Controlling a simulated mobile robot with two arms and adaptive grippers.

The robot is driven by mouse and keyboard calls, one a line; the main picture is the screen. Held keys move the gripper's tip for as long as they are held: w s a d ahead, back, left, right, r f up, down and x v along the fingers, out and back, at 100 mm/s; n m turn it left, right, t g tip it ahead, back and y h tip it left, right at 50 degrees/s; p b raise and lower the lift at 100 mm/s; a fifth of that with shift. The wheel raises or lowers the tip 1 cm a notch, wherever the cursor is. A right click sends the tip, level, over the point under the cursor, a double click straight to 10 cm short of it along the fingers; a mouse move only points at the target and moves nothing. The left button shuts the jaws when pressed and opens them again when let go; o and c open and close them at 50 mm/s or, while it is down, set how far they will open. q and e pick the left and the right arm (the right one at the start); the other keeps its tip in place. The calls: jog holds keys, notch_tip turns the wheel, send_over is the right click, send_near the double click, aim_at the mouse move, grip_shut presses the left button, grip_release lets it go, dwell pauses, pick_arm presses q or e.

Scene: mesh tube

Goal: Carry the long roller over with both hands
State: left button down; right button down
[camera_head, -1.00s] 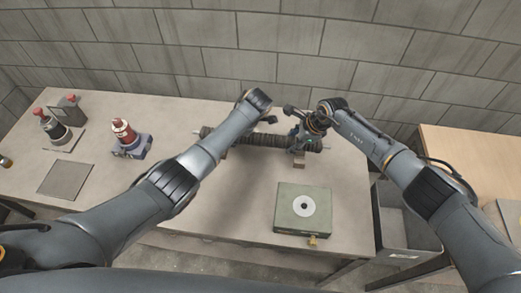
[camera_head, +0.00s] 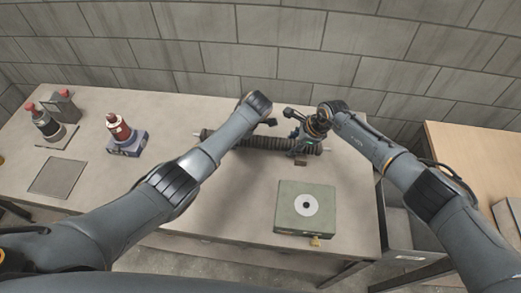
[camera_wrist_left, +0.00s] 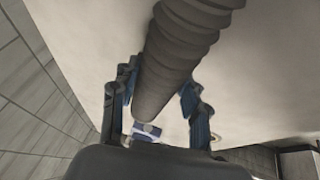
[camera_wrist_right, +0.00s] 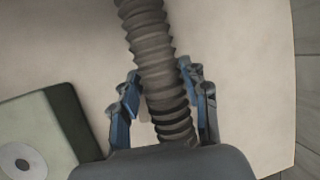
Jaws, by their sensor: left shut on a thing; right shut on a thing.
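The long roller (camera_head: 262,143) is a dark ribbed tube with thin pale end pins, lying roughly crosswise above the back of the table. My left gripper (camera_wrist_left: 160,108) is shut on it, with blue-lined fingers on either side of the ribs; in the head view my forearm hides most of that grip. My right gripper (camera_wrist_right: 162,98) is shut around the roller near its right end; it also shows in the head view (camera_head: 300,146). A small brown block (camera_head: 300,162) shows just below the roller's right part. I cannot tell whether they touch.
A green square box with a white disc (camera_head: 307,206) sits at the table's front right. A red bottle on a blue base (camera_head: 119,129), a dark bottle with a red cap (camera_head: 45,121) and a flat grey plate (camera_head: 51,177) are at left. A block wall stands behind.

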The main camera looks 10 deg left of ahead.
pick_arm(q)
jog(key=shift+f+b, duration=0.4)
jog(key=shift+f, duration=0.1)
pick_arm(e)
jog(key=shift+f, duration=0.45)
pick_arm(q)
jog(key=c, duration=1.1)
grip_release()
jog(key=shift+f, duration=0.1)
pick_arm(e)
jog(key=c, duration=1.1)
grip_release()
jog(key=shift+f, duration=0.1)
pick_arm(q)
jog(key=o, duration=0.4)
pick_arm(e)
jog(key=o, duration=0.4)
pick_arm(q)
jog(key=shift+s, duration=0.1)
pick_arm(e)
jog(key=shift+s, duration=0.1)
pick_arm(q)
notch_tip(320, 180, up, 10)
pick_arm(e)
jog(key=v, duration=1.2)
